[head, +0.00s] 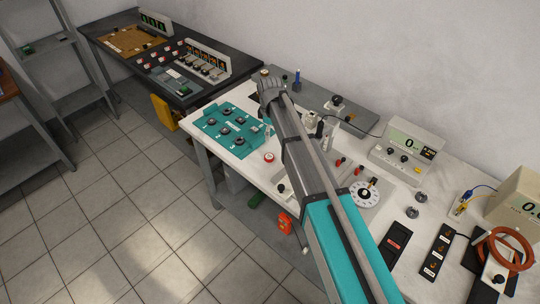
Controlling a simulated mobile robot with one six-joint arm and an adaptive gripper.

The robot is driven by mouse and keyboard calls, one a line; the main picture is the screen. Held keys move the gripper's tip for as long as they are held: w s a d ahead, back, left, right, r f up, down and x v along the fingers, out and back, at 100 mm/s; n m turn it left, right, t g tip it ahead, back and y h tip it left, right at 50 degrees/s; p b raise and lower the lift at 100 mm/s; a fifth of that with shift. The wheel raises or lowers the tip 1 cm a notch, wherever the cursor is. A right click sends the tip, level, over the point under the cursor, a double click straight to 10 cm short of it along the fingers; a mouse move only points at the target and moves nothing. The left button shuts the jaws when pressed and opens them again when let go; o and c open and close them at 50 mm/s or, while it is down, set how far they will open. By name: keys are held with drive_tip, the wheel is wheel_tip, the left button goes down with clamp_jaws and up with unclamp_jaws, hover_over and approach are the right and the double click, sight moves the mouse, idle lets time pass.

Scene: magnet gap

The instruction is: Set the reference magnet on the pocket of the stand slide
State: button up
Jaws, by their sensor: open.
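My gripper (268,86) is at the far end of my arm, over the back of the white bench, beside a grey base plate (352,112). It is open; its fingertips are mostly hidden by my wrist. A teal tray (212,149) at the bench's left end holds several small dark round pieces. I cannot tell whether one of them is the reference magnet. The grey plate carries a blue-topped post (297,80) and a black knob (336,100). The stand slide and its pocket cannot be made out; my arm covers part of that area.
A meter (408,143) with a digital display stands at the back right. A dial box (367,194), black switch strips (436,250) and an orange cable coil (512,248) lie to the right. A dark bench (150,62) stands behind left. The tiled floor at left is clear.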

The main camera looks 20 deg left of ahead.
drive_tip(key=shift+a, duration=0.4)
drive_tip(key=b, duration=0.9)
hover_over(269, 156)
wheel_tip(269, 156, down, 9)
drive_tip(key=shift+r, duration=0.2)
idle(0.4)
drive_tip(key=shift+d+f+b, duration=0.1)
drive_tip(key=shift+f+b, duration=2.3)
drive_tip(key=shift+f, duration=0.2)
drive_tip(key=shift+c, duration=0.3)
drive_tip(key=c, duration=1.2)
drive_tip(key=shift+c, duration=0.2)
